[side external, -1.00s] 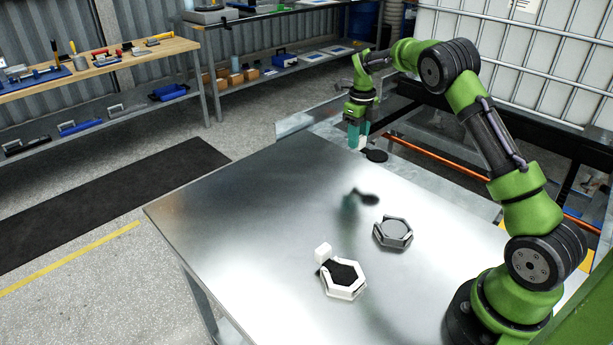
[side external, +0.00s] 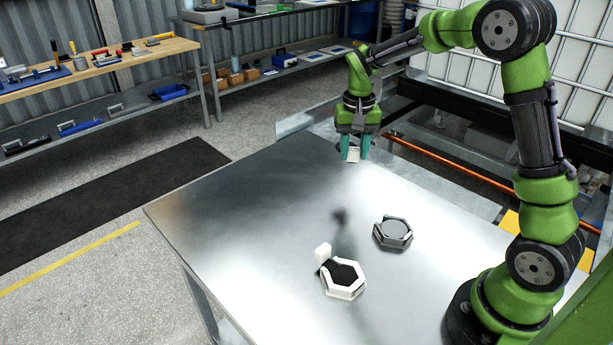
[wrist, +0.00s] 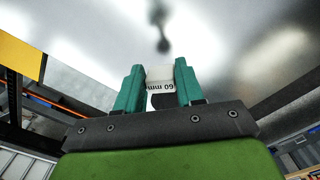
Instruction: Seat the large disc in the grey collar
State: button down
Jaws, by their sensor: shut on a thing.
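My gripper (side external: 355,152) is in the air above the far part of the metal table. Its teal fingers are shut on a white tab marked "60 mm" (wrist: 160,86), which also shows in the side view (side external: 353,156). A dark part shows under the tab between the fingers in the wrist view; most of the held disc is hidden. The grey collar (side external: 380,237) is a hexagonal ring on the table, with a flat grey inside and no tab in it. It is nearer the camera and to the right of my gripper.
A white hexagonal collar (side external: 345,295) stands on the table, front left of the grey one, with a black inside and a white block (side external: 322,253) at its upper left edge. The metal table (side external: 240,220) is otherwise bare. An orange rail (side external: 440,160) runs behind it.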

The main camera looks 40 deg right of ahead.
jog(key=s+a+r+n, duration=0.5)
jog(key=a+n, duration=0.3)
jog(key=a, duration=0.1)
jog(key=s+d+f+m, duration=0.1)
jog(key=d+f+m, duration=0.1)
jog(key=m, duration=1.6)
jog(key=s+d+f+m+y, duration=0.1)
jog(key=d+m, duration=0.4)
jog(key=m, duration=1.2)
notch_tip(320, 180, down, 2)
jog(key=shift+s+f+m, duration=0.1)
jog(key=shift+s+m, duration=0.3)
jog(key=shift+s, duration=0.25)
